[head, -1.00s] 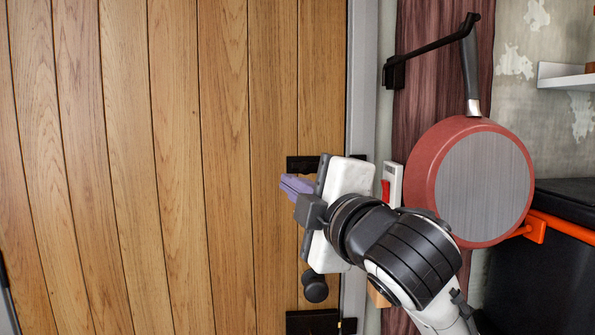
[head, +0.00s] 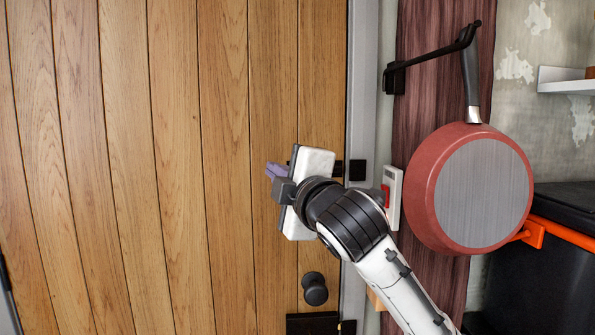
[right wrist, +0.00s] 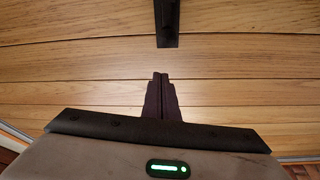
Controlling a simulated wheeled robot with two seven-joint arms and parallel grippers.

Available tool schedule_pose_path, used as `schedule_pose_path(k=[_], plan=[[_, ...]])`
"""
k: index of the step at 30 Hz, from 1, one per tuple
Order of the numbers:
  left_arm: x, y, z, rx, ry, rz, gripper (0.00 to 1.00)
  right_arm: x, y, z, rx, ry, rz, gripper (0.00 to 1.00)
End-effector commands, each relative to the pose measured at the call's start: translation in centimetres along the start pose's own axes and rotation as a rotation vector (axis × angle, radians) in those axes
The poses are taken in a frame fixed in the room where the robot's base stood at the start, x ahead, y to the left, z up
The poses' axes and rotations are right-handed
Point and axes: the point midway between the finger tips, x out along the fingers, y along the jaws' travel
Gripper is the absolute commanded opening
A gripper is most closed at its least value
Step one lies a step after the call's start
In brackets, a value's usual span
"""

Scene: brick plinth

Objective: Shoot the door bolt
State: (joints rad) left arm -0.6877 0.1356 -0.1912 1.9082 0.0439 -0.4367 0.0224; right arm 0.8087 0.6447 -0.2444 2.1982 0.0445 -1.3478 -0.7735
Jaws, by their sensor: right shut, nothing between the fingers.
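The wooden door (head: 180,170) fills the left and middle of the head view. The black door bolt (head: 338,168) is mostly hidden behind my right gripper; only its right end shows, near a black keeper (head: 357,170) on the grey frame. How far the bolt is shot cannot be told. My left gripper is not in view.
A round black knob (head: 315,289) and a black lock plate (head: 312,323) are below on the door. Right of the frame are a white switch (head: 394,198) with a red part and a red pan (head: 425,190) on a black hook (head: 440,47). The door's left side is clear.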

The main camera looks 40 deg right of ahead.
Motion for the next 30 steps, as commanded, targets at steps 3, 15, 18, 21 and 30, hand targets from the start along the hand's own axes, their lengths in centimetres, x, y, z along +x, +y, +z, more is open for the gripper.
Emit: schedule_pose_path(k=[3, 15, 18, 21, 30], plan=[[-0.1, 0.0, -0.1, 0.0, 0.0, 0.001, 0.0, 0.3, 0.0, 1.5, -0.002, -0.004, 0.002, 0.0], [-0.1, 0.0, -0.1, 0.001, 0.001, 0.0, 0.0, -0.7, 0.1, 3.8, 0.0, 0.0, 0.002, 0.0], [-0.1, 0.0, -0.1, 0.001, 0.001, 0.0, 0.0, -0.7, 0.1, 3.8, 0.0, 0.0, 0.002, 0.0], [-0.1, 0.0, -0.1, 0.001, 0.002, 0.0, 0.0, -0.7, 0.1, 3.8, 0.0, 0.0, 0.002, 0.0], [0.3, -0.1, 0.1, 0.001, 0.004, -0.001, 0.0, -1.7, 0.6, 7.0, -0.003, -0.004, 0.001, 0.0]])
